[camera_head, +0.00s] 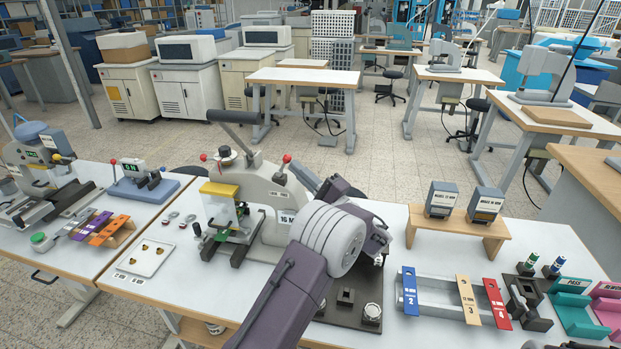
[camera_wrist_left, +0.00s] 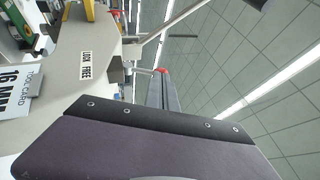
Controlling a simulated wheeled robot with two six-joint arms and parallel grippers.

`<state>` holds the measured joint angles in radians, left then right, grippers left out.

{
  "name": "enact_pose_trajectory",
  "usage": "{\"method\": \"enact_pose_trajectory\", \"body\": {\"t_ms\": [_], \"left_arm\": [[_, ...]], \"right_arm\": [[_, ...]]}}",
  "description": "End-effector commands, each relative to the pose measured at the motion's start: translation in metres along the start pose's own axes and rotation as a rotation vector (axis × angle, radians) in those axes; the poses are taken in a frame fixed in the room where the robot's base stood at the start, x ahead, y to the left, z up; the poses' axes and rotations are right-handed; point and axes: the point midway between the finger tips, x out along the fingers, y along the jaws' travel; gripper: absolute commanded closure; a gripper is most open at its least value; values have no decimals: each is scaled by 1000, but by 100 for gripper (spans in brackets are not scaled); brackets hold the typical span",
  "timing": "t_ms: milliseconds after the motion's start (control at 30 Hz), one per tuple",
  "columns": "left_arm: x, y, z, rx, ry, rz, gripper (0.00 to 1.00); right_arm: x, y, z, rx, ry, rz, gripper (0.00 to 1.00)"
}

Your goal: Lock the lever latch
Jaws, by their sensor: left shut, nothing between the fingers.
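The stamping press (camera_head: 262,190) is a pale machine on the table with a long dark-handled lever (camera_head: 232,117) on top. A red-knobbed lever (camera_head: 286,159) stands at its right side. The red knob also shows in the left wrist view (camera_wrist_left: 162,70). There, a LOCK FREE label (camera_wrist_left: 86,66) is on the press body. My left gripper (camera_head: 297,168) is shut and empty, its fingertips close to the red knob; I cannot tell whether they touch. My right gripper is not in view.
A small tray with brass pieces (camera_head: 144,258) lies left of the press. A wooden stand (camera_head: 459,230) with two grey blocks is on the right. Numbered coloured strips (camera_head: 467,299) rest on a rack nearer the front. A second red-knobbed device (camera_head: 145,184) is at the left.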

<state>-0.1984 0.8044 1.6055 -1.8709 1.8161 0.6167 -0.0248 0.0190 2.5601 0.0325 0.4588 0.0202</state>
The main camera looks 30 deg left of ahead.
Motion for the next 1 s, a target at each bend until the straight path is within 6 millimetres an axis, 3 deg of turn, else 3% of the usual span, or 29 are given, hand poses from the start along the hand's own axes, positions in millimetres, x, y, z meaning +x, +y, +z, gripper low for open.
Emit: {"method": "enact_pose_trajectory", "body": {"t_ms": [1000], "left_arm": [[10,-6,3,-55,-2,107,100]], "right_arm": [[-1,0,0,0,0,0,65]]}}
